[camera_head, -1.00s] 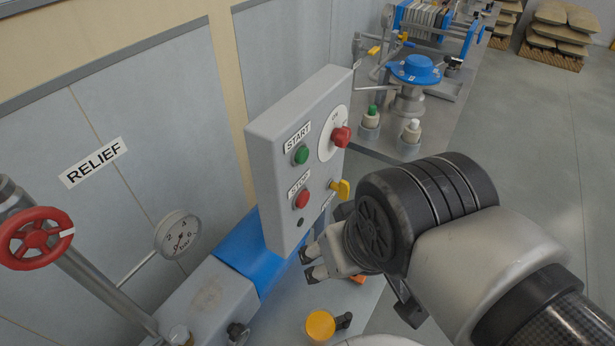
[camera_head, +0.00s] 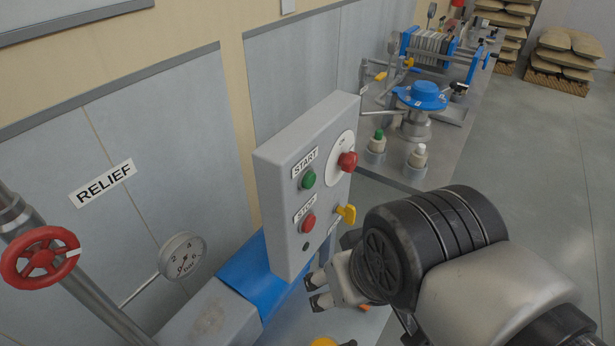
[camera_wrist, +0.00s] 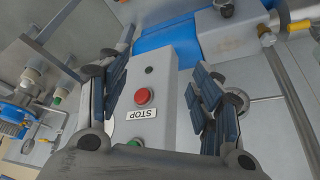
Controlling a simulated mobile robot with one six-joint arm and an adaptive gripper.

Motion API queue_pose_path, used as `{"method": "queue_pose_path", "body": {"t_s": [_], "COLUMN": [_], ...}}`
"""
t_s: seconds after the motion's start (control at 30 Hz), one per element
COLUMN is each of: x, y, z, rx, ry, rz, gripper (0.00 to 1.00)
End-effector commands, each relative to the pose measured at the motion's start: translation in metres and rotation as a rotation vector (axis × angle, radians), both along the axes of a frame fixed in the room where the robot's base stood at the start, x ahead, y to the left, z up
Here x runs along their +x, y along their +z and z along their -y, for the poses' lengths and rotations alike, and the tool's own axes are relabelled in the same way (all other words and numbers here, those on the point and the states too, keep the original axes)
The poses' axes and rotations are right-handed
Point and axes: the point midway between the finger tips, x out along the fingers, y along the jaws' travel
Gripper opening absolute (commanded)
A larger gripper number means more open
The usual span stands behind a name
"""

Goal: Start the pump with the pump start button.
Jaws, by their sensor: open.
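The grey control box (camera_head: 291,226) stands upright in the middle of the head view. Its green button (camera_head: 308,179) sits under a START label, and its red button (camera_head: 308,222) under a STOP label. A red rotary knob (camera_head: 347,162) and a yellow key-like handle (camera_head: 346,213) are on its right part. My gripper (camera_head: 317,292) is low beside the box's bottom right, apart from the buttons. In the wrist view my gripper (camera_wrist: 160,92) is open and empty, with the red stop button (camera_wrist: 144,96) between its fingers. The green button is partly hidden at that view's lower edge.
A red handwheel (camera_head: 40,257) and a pressure gauge (camera_head: 182,256) are at the left, below a RELIEF sign (camera_head: 103,183). A bench with blue-topped equipment (camera_head: 421,95) stands behind the box. Stacked sacks (camera_head: 569,50) are at the far right. Floor at right is clear.

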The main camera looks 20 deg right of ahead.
Motion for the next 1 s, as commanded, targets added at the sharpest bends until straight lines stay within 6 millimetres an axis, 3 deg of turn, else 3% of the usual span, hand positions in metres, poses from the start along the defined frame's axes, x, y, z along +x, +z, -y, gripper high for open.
{"method": "queue_pose_path", "body": {"t_s": [0.9,1.0], "x": [0.0,0.0], "y": [0.0,0.0], "z": [0.0,0.0], "rx": [0.0,0.0], "ry": [0.0,0.0], "rz": [0.0,0.0], "gripper": [0.0,0.0]}}
